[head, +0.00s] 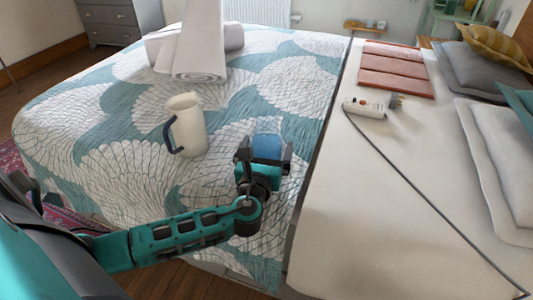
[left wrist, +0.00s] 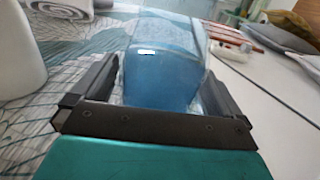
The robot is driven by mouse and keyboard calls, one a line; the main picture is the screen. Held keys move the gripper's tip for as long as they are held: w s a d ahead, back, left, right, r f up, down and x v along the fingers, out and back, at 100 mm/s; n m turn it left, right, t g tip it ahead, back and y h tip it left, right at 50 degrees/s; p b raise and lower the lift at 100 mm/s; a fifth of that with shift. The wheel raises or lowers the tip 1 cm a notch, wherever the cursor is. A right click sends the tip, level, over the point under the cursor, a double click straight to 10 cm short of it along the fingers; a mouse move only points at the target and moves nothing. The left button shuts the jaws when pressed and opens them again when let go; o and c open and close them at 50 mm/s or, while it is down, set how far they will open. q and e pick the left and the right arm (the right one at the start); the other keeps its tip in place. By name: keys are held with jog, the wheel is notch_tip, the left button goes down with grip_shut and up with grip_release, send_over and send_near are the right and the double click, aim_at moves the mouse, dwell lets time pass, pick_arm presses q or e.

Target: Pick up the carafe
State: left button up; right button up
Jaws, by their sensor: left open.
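A blue, see-through carafe (head: 267,147) stands on the patterned bed cover, partly hidden behind my left gripper (head: 264,155). In the left wrist view the carafe (left wrist: 162,65) is between the two fingers of my left gripper (left wrist: 160,88). The fingers are open on either side of it; whether either touches it I cannot tell. Its top is cut off by the upper edge of the wrist view. My right gripper is in neither view.
A cream jug (head: 190,125) with a dark blue handle stands just left of the carafe. Rolled white towels (head: 196,50) lie farther back. To the right, a white surface holds a white power strip (head: 366,106) with a dark cord, reddish folded panels (head: 395,72) and pillows (head: 488,70).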

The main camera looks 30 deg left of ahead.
pick_arm(q)
jog(key=shift+c, duration=0.4)
jog(key=c, duration=1.3)
jog(key=shift+r, duration=0.1)
jog(key=shift+c, duration=0.4)
